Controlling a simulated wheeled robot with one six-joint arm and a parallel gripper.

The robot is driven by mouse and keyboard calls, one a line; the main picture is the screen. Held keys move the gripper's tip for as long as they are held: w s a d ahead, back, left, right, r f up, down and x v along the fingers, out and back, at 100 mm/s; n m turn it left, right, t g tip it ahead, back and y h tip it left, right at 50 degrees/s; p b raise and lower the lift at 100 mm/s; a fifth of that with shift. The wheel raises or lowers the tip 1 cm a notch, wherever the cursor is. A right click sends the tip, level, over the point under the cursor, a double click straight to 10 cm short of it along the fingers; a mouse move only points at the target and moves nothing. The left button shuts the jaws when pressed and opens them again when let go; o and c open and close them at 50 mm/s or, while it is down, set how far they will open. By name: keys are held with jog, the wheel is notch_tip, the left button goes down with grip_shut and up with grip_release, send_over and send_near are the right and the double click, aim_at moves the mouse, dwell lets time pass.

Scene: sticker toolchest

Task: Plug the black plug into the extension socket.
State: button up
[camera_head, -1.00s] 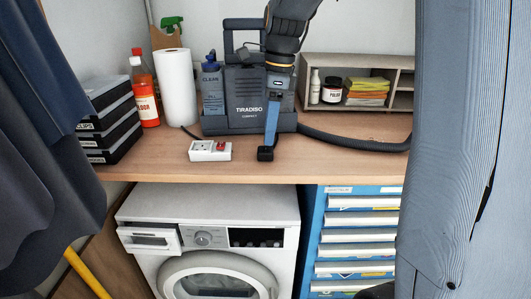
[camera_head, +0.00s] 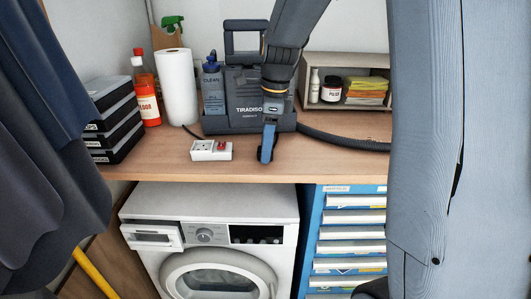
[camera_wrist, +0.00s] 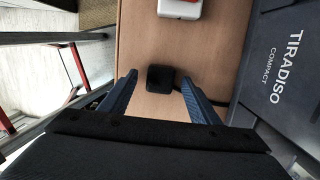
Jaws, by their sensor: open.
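The black plug (camera_wrist: 161,78) lies on the wooden worktop, with its cable leading off to the right in the wrist view. My gripper (camera_head: 267,156) is open and points down at the worktop. In the wrist view its two blue fingers stand on either side of the plug, with gaps between them and it. In the head view the plug is mostly hidden behind the fingers. The white extension socket (camera_head: 201,156) with a red switch lies to the left of my gripper in the head view. It also shows at the top of the wrist view (camera_wrist: 178,11).
The grey TIRADISO machine (camera_head: 246,112) stands behind my gripper, its hose (camera_head: 345,143) running right. A paper roll (camera_head: 177,90), red bottle (camera_head: 145,95) and black cases (camera_head: 112,125) stand left. A small shelf (camera_head: 345,62) is at the back right. The worktop's front strip is clear.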

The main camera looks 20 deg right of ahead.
jog(key=c, duration=1.1)
notch_tip(320, 180, up, 10)
jog(key=shift+r+b, duration=0.1)
jog(key=shift+b, duration=1.1)
